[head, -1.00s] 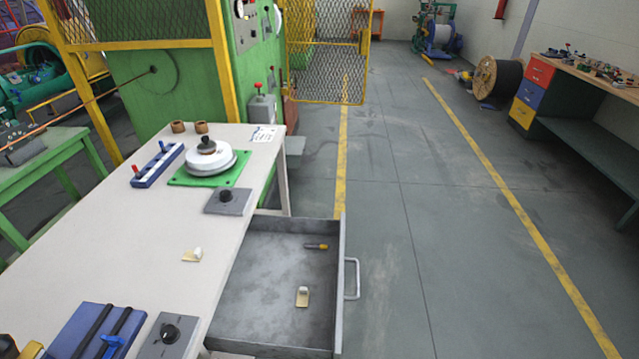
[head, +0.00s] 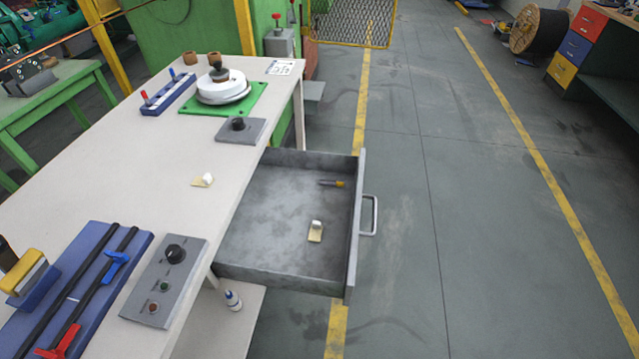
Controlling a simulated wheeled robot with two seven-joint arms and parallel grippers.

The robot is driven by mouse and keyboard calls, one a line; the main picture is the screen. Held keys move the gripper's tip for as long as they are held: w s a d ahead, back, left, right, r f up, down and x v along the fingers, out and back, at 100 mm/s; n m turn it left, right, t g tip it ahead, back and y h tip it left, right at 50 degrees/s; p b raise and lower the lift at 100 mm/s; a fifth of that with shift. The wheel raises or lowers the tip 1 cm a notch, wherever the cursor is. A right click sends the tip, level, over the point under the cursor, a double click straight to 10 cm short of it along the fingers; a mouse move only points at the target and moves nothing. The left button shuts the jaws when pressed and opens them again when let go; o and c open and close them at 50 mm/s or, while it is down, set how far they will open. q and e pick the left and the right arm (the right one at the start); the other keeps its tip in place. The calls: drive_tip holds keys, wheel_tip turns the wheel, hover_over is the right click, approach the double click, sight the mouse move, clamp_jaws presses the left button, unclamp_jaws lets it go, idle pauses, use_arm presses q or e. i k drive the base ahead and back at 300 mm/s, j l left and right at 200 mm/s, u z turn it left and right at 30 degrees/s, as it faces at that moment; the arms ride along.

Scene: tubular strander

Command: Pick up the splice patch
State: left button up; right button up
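Two small beige pieces, each with a white raised tab, look like splice patches. One patch (head: 203,180) lies on the white table top (head: 150,205), left of the open drawer. The other patch (head: 315,232) lies inside the open grey drawer (head: 275,260), right of its middle. Both lie flat and uncovered, with nothing touching them. I cannot tell from their looks which one the task means. Neither of my grippers is in view.
Grey knob panels (head: 165,285) (head: 240,130), a blue fixture with black rods (head: 75,290) and a green plate with white discs (head: 222,98) stand on the table. A small bottle (head: 233,300) is below.

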sight(316, 232)
drive_tip(key=l+u, duration=0.25)
drive_tip(key=l, duration=0.35)
drive_tip(key=i+l+u, duration=0.1)
drive_tip(key=l+u, duration=0.15)
drive_tip(key=l, duration=0.4)
